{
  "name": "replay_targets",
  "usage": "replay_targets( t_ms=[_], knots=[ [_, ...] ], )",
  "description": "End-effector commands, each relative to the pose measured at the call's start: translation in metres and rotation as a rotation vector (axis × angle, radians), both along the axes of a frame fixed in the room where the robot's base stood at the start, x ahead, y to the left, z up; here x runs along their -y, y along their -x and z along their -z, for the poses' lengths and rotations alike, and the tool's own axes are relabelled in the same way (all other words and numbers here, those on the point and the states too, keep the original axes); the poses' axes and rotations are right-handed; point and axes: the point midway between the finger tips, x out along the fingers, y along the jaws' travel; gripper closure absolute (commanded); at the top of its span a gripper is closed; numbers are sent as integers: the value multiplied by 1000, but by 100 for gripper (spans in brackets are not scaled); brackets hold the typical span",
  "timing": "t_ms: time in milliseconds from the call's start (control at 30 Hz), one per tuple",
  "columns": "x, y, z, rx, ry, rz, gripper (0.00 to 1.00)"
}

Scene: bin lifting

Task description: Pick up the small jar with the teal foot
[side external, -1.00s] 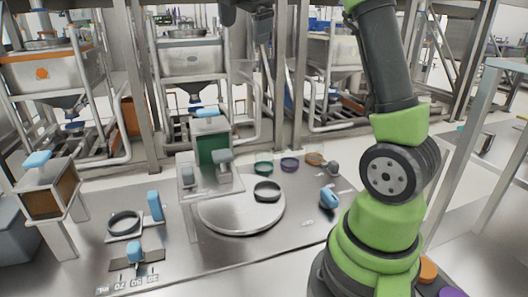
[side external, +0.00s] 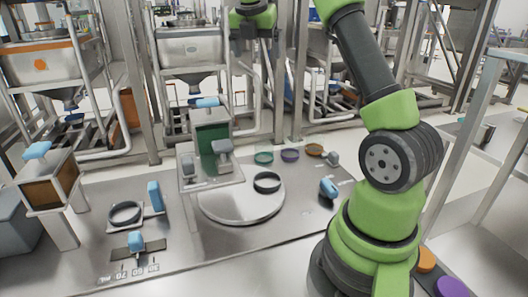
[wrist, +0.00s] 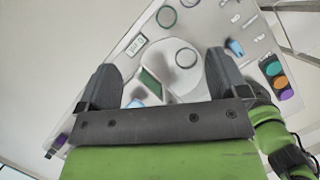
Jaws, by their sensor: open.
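A small round item with a teal ring (side external: 264,158) stands at the back of the steel table in the side view, beside similar purple (side external: 290,155) and orange (side external: 315,150) ones. It looks like the jar with the teal foot, but its body is too faint to make out. My gripper (side external: 250,32) is high above the table at the top of the side view, well apart from it. In the wrist view my gripper (wrist: 163,78) shows two dark fingers spread wide with nothing between them. I cannot pick out the teal-footed jar for sure there.
A pale round plate (side external: 225,212) carries a dark ring (side external: 267,182). A green-backed stand (side external: 212,145) rises left of it. A blue-topped brown box (side external: 48,190) stands far left. A small blue item (side external: 328,189) lies right of the plate. Metal frames stand behind the table.

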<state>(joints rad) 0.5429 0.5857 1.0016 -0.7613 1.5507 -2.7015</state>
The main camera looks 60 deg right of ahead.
Motion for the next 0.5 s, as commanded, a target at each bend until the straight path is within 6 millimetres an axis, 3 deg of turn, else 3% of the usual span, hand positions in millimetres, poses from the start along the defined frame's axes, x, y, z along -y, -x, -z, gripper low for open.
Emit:
replay_targets(
  t_ms=[167,400,500],
  knots=[
    [-2,2,43,-7,-7,0,8],
    [-2,3,153,-13,-11,0,8],
    [-2,2,186,-8,-9,0,8]
  ],
)
